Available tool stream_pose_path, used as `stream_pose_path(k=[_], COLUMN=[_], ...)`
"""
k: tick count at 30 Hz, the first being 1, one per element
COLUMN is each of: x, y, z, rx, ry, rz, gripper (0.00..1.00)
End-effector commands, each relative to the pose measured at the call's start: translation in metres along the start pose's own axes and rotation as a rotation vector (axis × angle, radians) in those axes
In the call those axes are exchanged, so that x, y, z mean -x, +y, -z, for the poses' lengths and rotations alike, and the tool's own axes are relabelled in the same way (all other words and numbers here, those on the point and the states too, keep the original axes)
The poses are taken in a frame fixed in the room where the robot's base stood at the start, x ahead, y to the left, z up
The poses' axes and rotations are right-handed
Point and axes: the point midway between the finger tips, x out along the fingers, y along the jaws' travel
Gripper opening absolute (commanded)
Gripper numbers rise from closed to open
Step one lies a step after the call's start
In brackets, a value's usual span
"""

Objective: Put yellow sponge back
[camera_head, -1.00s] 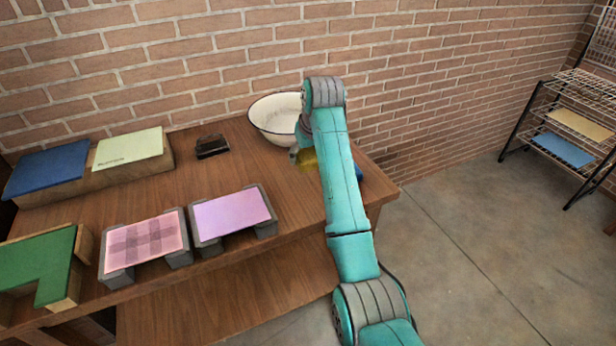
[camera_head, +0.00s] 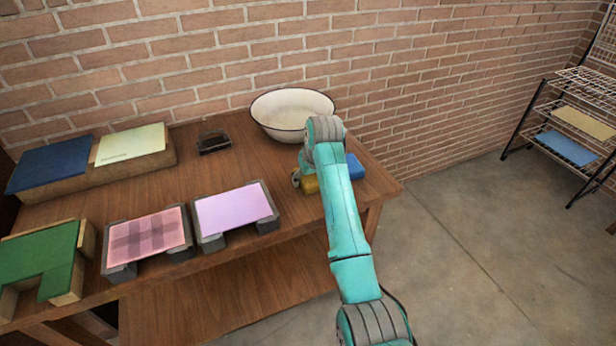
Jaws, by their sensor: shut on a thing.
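The yellow sponge (camera_head: 310,184) is in my gripper (camera_head: 302,181), at the right end of the wooden table, left of a blue block (camera_head: 355,167). My gripper is shut on the sponge and mostly hidden behind my arm, so only its left side shows. The sponge is low, close to the table top; I cannot tell whether it touches the wood. A white enamel bowl (camera_head: 292,105) with a dark rim stands behind it, near the brick wall.
The wooden table (camera_head: 250,160) has free room between the bowl and the purple-topped press (camera_head: 233,210). A pink checked press (camera_head: 147,240), a green block (camera_head: 40,260), a small dark tray (camera_head: 213,142) and blue and pale green pads on a board (camera_head: 90,178) stand left. A wire rack (camera_head: 570,130) is far right.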

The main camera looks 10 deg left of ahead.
Motion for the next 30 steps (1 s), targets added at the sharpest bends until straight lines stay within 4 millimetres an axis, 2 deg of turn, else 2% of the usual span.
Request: stream_pose_path(k=[4, 5, 7, 8, 20, 23, 30], x=[-0.002, -0.002, -0.002, -0.002, 0.003, 0.014, 0.061], y=[0.0, 0.0, 0.0, 0.0, 0.0, 0.0, 0.001], z=[-0.001, -0.001, -0.001, -0.001, 0.001, 0.001, 0.001], rx=[0.0, 0.0, 0.0, 0.0, 0.0, 0.0, 0.0], ry=[-0.001, 0.0, 0.0, 0.0, 0.001, 0.003, 0.004], rz=[0.0, 0.0, 0.0, 0.0, 0.0, -0.001, -0.001], gripper=[0.35, 0.68, 0.86, 0.88, 0.88, 0.88, 0.88])
